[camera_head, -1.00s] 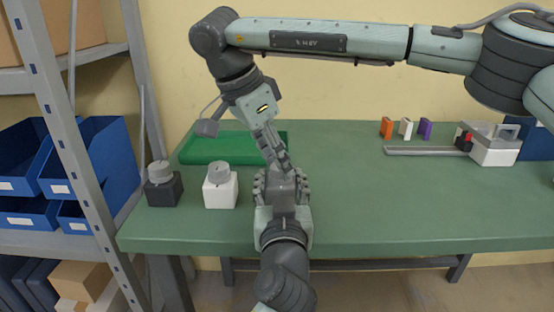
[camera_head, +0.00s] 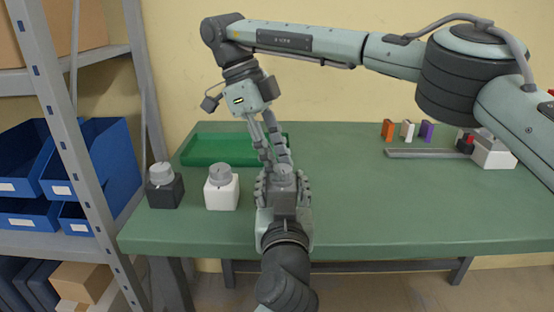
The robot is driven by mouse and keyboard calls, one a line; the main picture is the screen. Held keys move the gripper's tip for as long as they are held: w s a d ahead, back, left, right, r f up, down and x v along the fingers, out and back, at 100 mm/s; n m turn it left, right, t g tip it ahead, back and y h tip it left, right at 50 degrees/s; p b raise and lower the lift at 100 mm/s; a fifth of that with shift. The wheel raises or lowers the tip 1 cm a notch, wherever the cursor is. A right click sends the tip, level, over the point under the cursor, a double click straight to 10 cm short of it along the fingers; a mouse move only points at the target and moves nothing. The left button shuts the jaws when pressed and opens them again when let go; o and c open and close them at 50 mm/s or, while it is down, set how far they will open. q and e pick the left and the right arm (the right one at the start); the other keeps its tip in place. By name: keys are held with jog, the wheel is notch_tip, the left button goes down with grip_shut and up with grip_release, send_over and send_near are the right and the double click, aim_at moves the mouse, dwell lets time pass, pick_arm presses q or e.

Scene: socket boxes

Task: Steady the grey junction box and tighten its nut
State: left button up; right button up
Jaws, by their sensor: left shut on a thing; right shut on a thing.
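The grey junction box (camera_head: 284,198) stands on the green workbench. My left gripper (camera_head: 283,187), reaching up from the bottom of the picture, is shut on it, with fingers along both its left and right sides. The round grey nut (camera_head: 284,172) sits on top of the box. My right gripper (camera_head: 276,162) comes down from above and is shut on this nut. Its fingers partly cover the nut, and the lower part of the box is hidden by my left gripper.
A black box (camera_head: 165,193) and a white box (camera_head: 222,195), each with a grey nut, stand left of my grippers. A green tray (camera_head: 205,152) lies behind them. Orange, white and purple blocks (camera_head: 427,131) and a grey rail (camera_head: 430,154) are at the right. Shelving (camera_head: 70,150) borders the left.

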jog(key=shift+m+g, duration=0.4)
jog(key=shift+m, duration=0.7)
jog(key=o, duration=1.2)
jog(key=shift+y, duration=0.3)
jog(key=shift+c, duration=0.2)
jog(key=shift+w, duration=0.1)
jog(key=v, duration=0.7)
jog(key=shift+r, duration=0.25)
jog(key=shift+a, duration=0.1)
pick_arm(q)
jog(key=o, duration=1.4)
jog(key=shift+c, duration=0.2)
